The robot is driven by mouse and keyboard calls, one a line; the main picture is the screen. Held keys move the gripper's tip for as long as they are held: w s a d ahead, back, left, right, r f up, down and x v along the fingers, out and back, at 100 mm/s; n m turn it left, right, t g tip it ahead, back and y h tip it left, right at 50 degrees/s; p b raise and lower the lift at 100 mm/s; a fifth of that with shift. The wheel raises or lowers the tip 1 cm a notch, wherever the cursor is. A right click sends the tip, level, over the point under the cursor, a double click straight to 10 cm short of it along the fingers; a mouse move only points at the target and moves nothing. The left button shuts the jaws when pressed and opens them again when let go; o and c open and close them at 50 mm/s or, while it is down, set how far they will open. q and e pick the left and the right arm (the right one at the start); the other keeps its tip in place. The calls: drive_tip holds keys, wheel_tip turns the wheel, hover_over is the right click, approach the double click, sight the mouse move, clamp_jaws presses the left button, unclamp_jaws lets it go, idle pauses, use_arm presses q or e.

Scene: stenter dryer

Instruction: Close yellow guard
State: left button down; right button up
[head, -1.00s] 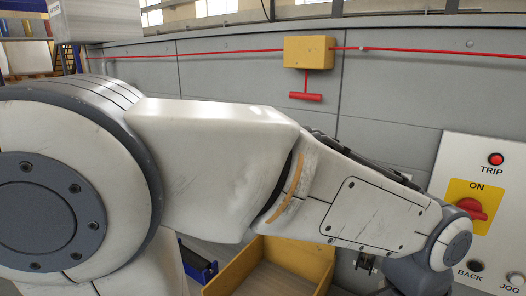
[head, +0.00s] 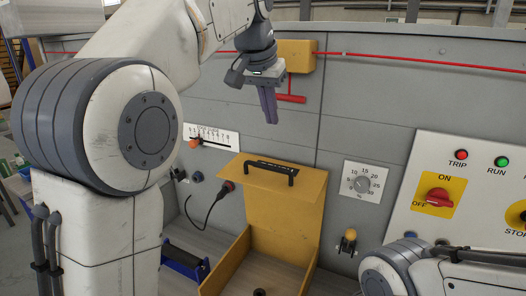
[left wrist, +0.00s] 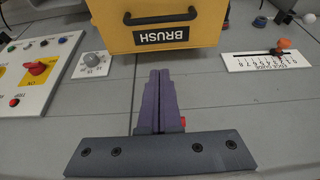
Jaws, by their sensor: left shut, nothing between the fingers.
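The yellow guard (head: 307,209) stands raised on the grey machine wall, with a black handle (head: 270,170) on its upper face. Below it a yellow open-topped tray (head: 228,277) shows its inside, with a small dark round part in it. In the left wrist view the guard (left wrist: 110,40) fills the top middle, with its handle and a BRUSH label. My left gripper (head: 270,122) is shut and empty, above the guard's handle and apart from it. Its fingers (left wrist: 160,73) point towards the guard in the left wrist view. My right gripper is not in view.
A red pull cord (head: 420,62) runs along the wall through a yellow box (head: 297,56) with a red T-handle, close to my left gripper. A dial (head: 362,182) and control panel (head: 463,190) are right of the guard. A scale with an orange slider (head: 194,144) is left.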

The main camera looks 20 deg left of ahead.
use_arm(q)
hover_over(270, 178)
drive_tip(key=w, duration=0.3)
drive_tip(key=f, duration=0.7)
drive_tip(key=shift+s+d+p, duration=0.15)
drive_tip(key=shift+d+p, duration=0.1)
drive_tip(key=shift+p, duration=0.1)
drive_tip(key=shift+s+a+f, duration=0.15)
drive_tip(key=shift+s+f, duration=0.7)
drive_tip(key=shift+s, duration=0.2)
drive_tip(key=shift+s+a+f, duration=0.1)
drive_tip(key=shift+s+f, duration=0.35)
